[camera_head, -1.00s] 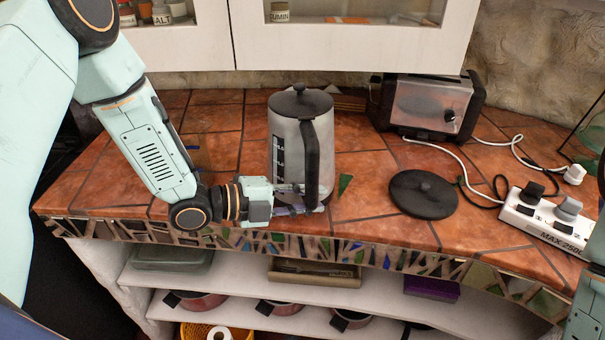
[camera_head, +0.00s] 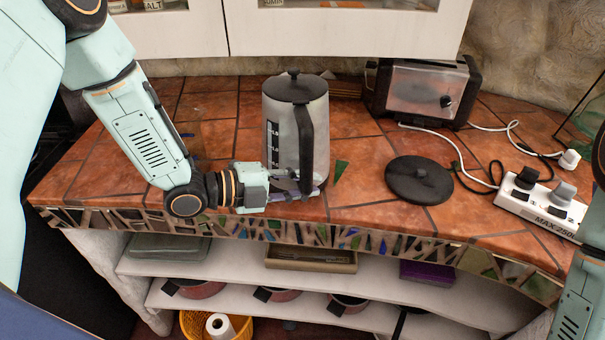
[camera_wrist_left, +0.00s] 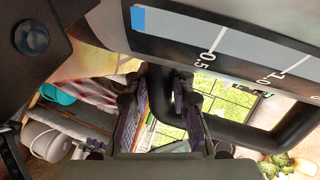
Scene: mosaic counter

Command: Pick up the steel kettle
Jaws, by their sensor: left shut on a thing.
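The steel kettle (camera_head: 283,135) stands upright near the counter's front edge, with a black lid and a black handle facing me. My left gripper (camera_head: 306,184) reaches in from the left at the low end of the handle and is shut on it. In the left wrist view the black handle (camera_wrist_left: 265,137) curves down between the finger pads of my left gripper (camera_wrist_left: 163,108), and the kettle's body with its level marks (camera_wrist_left: 235,50) fills the top. The kettle's base is partly hidden by the fingers. My right gripper is out of view.
White cabinets (camera_head: 345,32) hang above the back. The tiled counter (camera_head: 95,170) is clear at the left.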

